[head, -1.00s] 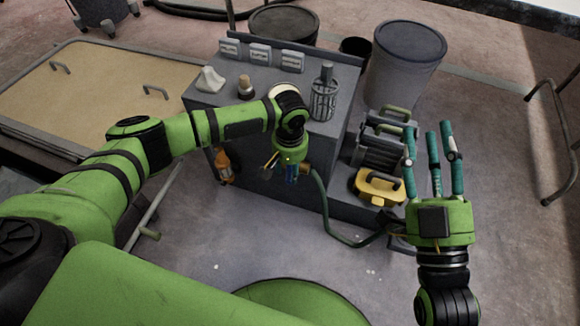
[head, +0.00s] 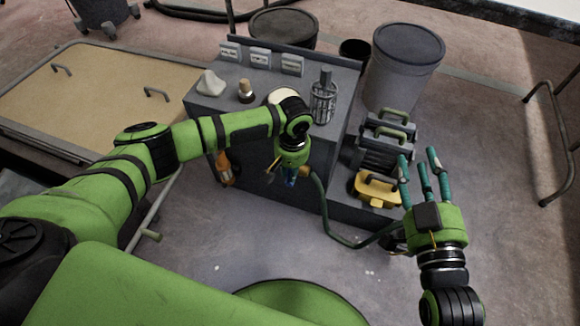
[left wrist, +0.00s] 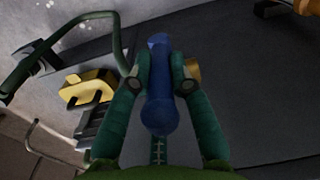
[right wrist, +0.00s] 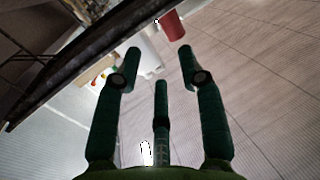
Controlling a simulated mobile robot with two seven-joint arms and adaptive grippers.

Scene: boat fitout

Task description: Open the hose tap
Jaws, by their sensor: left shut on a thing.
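The hose tap's blue handle (left wrist: 158,90) lies between the fingers of my left gripper (left wrist: 160,85) in the left wrist view. The gripper is shut on it. In the head view my left gripper (head: 289,172) is at the front face of the grey cabinet, with a bit of the blue handle (head: 290,181) showing below it. A brass fitting (head: 305,171) and a green hose (head: 325,215) come out beside it. The tap's body is mostly hidden. My right gripper (head: 424,180) is open and empty, its fingers spread, also in the right wrist view (right wrist: 160,75).
The grey cabinet (head: 265,165) carries a wire cage with a cylinder (head: 324,100), a brush (head: 245,92) and a white lump (head: 210,83). An orange bottle (head: 225,168) is at its front. A yellow case (head: 377,188) sits right, near my right gripper. Grey bins stand behind.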

